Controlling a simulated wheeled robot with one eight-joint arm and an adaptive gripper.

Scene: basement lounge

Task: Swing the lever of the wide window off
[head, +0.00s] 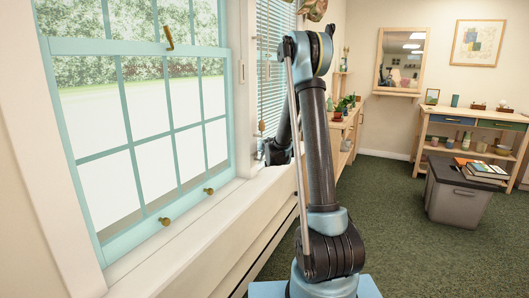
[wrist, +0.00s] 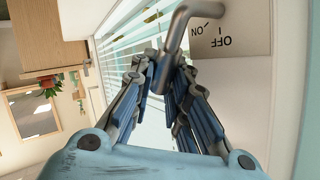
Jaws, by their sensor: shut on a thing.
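The lever (wrist: 178,30) is a bent grey metal rod in the wrist view. It comes out over a cream plate (wrist: 235,32) and its end runs down between my fingertips. The plate carries ON and OFF lettering, upside down in this view. My gripper (wrist: 163,68) is shut on the lever's end. In the head view my gripper (head: 276,152) is a dark shape at the window sill, partly behind my arm. The lever cannot be made out there. Pale blinds (wrist: 130,45) of a window show behind the fingers in the wrist view, and the blinds (head: 275,60) also show in the head view.
A teal-framed window (head: 135,148) with brass fittings is on the left, above a white sill (head: 190,222). A shelf with plants (head: 345,105) stands beyond my arm. A grey bin (head: 455,198) with books is on the right. Green carpet (head: 395,210) lies open between.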

